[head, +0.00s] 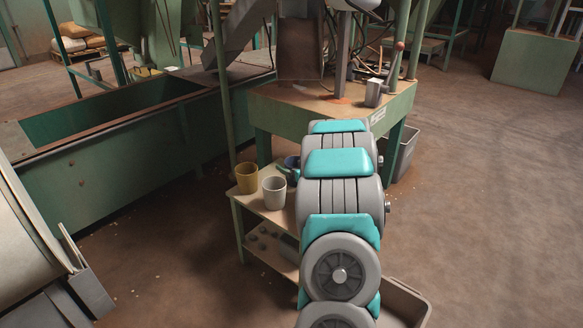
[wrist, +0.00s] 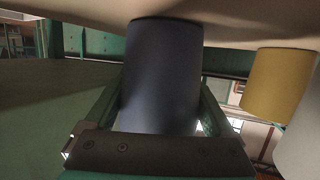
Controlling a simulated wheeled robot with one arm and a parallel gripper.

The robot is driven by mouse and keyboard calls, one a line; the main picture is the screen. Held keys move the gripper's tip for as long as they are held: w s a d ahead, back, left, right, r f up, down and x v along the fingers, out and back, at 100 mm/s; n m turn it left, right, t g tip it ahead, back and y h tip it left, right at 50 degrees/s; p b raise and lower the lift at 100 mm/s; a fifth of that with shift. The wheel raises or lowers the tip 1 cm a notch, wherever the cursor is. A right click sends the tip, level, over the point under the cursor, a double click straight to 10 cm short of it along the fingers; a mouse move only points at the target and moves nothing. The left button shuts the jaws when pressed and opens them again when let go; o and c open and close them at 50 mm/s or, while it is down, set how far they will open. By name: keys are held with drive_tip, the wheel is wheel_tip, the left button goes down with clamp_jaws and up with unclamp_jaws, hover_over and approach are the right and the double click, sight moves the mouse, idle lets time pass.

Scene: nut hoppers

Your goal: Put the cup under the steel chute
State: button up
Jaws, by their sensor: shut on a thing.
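A dark blue cup (wrist: 160,70) stands between the two fingers of my gripper (wrist: 160,102) in the wrist view, which looks upside down. The gripper is shut on it. The cup's base looks to be at or very near the pale stand top. In the head view only a bit of the blue cup (head: 292,161) shows beside my arm, which hides most of the gripper. A grey sloping metal chute (head: 240,34) comes down at the top; I cannot tell if it is the steel chute. A grey upright piece (head: 342,52) stands over the green bench (head: 275,105).
A yellow cup (head: 247,178) and a white cup (head: 274,193) stand on the small stand (head: 245,202), close beside the blue cup. A small grey metal block (head: 373,93) sits on the bench. A long green trough (head: 120,165) is at left.

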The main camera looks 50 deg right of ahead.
drive_tip(key=o, duration=1)
drive_tip(key=shift+s+r, duration=0.2)
drive_tip(key=shift+s, duration=0.05)
drive_tip(key=p+v, duration=0.1)
drive_tip(key=v, duration=1)
drive_tip(key=shift+s+a+r, duration=0.1)
drive_tip(key=shift+s+a, duration=0.05)
drive_tip(key=shift+a, duration=0.05)
